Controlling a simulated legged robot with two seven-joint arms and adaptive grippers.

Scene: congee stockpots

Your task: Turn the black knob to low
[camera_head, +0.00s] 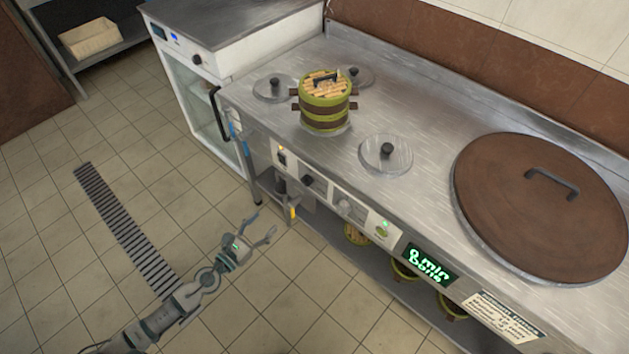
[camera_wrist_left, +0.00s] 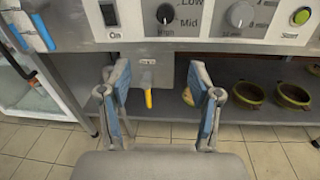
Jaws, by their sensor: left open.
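The black knob (camera_head: 308,181) is on the front panel of the steel counter. In the left wrist view the black knob (camera_wrist_left: 165,13) is near the top edge, with "High" printed below it and "Mid" and "Low" to its right. I cannot tell surely which label it points to. My left gripper (camera_head: 260,229) is open and empty, in front of and below the panel, apart from the knob. In the left wrist view its two fingers (camera_wrist_left: 159,80) are spread, with the knob above and beyond them. My right gripper is in neither view.
A grey knob (camera_wrist_left: 240,14) and a green button (camera_wrist_left: 301,17) sit right of the black knob, a switch (camera_wrist_left: 109,14) left. A yellow-handled valve (camera_wrist_left: 148,98) hangs below. A steamer (camera_head: 325,110) and a large brown lid (camera_head: 540,215) stand on the counter. Open tiled floor lies in front.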

